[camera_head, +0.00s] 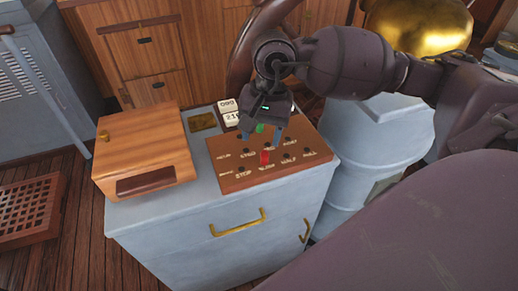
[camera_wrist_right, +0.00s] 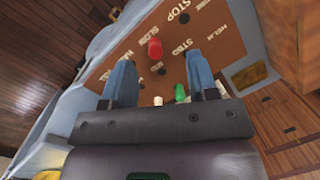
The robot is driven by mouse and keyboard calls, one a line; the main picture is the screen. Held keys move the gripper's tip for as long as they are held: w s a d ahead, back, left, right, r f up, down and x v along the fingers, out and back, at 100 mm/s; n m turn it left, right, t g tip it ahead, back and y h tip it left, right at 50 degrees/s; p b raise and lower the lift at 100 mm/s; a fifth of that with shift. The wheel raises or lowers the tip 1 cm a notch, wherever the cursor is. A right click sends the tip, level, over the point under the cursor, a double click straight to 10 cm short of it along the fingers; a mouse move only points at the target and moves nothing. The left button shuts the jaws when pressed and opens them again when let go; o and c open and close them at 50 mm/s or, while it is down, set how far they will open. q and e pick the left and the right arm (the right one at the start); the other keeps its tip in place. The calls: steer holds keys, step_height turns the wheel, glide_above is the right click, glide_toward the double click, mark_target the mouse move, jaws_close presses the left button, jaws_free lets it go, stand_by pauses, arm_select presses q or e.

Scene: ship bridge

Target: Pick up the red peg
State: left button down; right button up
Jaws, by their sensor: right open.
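The red peg (camera_head: 265,157) stands in the brown labelled board (camera_head: 232,182) on top of the grey cabinet, by the label "SLOW". It also shows in the right wrist view (camera_wrist_right: 154,49), beyond the fingertips and between their lines. My right gripper (camera_head: 262,137) is above the board, on the far side of the red peg. In the wrist view its two blue fingers (camera_wrist_right: 158,62) are apart, with nothing gripped. A green peg (camera_wrist_right: 180,92) and a white peg (camera_wrist_right: 157,100) show near the gripper's base between the fingers. My left gripper is not in view.
A wooden box (camera_head: 146,150) stands left of the board on the cabinet (camera_head: 190,226). White number cards (camera_head: 230,112) and a small brass plate (camera_head: 202,121) lie behind the board. A grey round pedestal (camera_head: 375,140) stands to the right.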

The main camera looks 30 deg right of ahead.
mark_target(265, 152)
steer(key=shift+w+d+r+h, duration=0.25)
steer(key=shift+d+r, duration=0.05)
steer(key=shift+d, duration=0.15)
steer(key=shift+w+d+r+h, duration=0.25)
steer(key=shift+d, duration=0.15)
steer(key=shift+w+d+t, duration=0.15)
steer(key=shift+d+t, duration=0.1)
steer(key=shift+t, duration=0.05)
steer(key=shift+n, duration=0.3)
step_height(265, 152, down, 5)
steer(key=shift+h, duration=0.3)
steer(key=shift+a+f, duration=0.15)
steer(key=shift+f, duration=1.2)
steer(key=shift+a+f, duration=0.1)
steer(key=shift+f, duration=1.25)
steer(key=shift+c, duration=0.2)
steer(key=c, duration=1)
